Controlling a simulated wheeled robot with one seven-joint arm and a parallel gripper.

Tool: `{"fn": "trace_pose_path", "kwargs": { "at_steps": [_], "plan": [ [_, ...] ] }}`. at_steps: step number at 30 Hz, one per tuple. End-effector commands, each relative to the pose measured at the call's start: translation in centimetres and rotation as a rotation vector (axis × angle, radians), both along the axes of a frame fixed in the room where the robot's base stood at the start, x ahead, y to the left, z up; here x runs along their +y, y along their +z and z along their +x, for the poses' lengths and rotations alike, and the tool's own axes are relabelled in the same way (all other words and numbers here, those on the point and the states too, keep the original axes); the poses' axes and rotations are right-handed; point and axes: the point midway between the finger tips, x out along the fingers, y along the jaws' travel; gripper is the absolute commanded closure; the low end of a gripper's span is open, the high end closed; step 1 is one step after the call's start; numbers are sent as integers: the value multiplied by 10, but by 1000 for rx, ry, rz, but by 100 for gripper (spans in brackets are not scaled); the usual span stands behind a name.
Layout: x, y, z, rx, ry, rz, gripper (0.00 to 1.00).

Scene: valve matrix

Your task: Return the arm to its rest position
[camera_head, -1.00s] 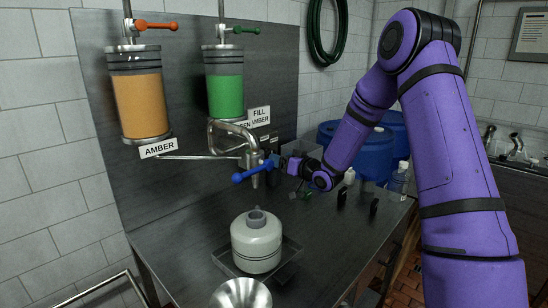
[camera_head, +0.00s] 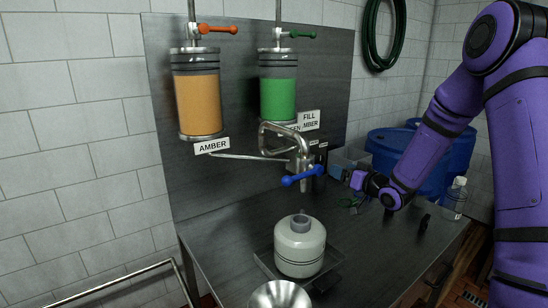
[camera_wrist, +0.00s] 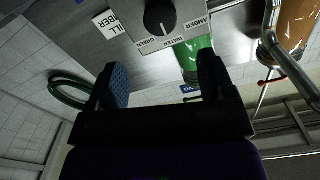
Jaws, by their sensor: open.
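My purple arm stands at the right of the head view, bent down with its wrist above the bench. My gripper (camera_wrist: 163,78) is open and empty in the wrist view, with two dark fingers apart; in the head view its fingers are small and hard to make out. It is to the right of the blue valve handle (camera_head: 302,176), with a gap between them. The blue handle sits on the metal spout, above a pale jug (camera_head: 300,250). The selector knob (camera_wrist: 160,15) shows beyond my fingers in the wrist view.
An amber cylinder (camera_head: 200,105) with an orange handle and a green cylinder (camera_head: 278,99) with a green handle hang on the metal panel. A funnel (camera_head: 279,295) is at the front. Blue drums (camera_head: 392,150) and a clear bottle (camera_head: 456,196) are near my arm.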

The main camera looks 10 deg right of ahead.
Motion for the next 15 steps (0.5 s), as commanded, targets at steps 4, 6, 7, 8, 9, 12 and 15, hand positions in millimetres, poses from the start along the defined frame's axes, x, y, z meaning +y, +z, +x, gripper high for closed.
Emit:
{"fn": "trace_pose_path", "kwargs": {
  "at_steps": [4, 6, 7, 8, 9, 12, 15],
  "plan": [
    [3, 14, -2, 30, -27, -61, 25],
    [5, 26, -5, 61, -53, -115, 25],
    [6, 31, -7, 77, -69, -140, 25],
    [7, 37, -10, 95, -83, -165, 25],
    [8, 45, -14, 118, -105, -200, 25],
    [8, 64, -26, 177, -159, -276, 25],
    [9, 83, -43, 239, -212, -340, 25]
  ]
}}
